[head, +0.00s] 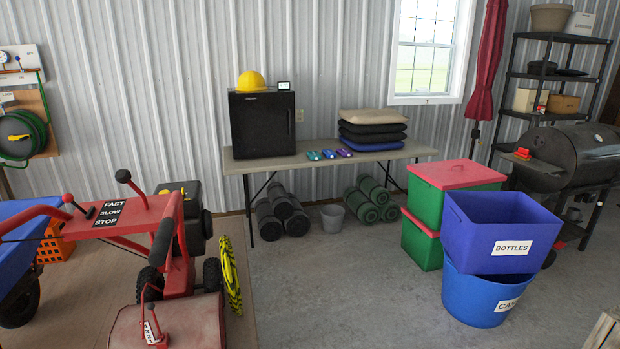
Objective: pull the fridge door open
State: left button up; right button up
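A small black fridge (262,124) stands on the left end of a folding table (222,163) against the metal wall. Its door faces me and looks shut. A small dark handle shows near the door's right edge. A yellow hard hat (251,81) and a small display device (283,86) sit on top of the fridge. Neither of my grippers is in view.
Red tiller-like machine (165,215) stands front left; blue bottles bin (470,225) and green crates (425,210) stand right. Folded cushions (372,128) lie on the table, rolled mats (370,200) below. Concrete floor (335,285) in the middle is clear.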

aim_at(262, 124)
jog(key=z, duration=0.3)
jog(key=i, duration=5.6)
jog(key=u, duration=0.15)
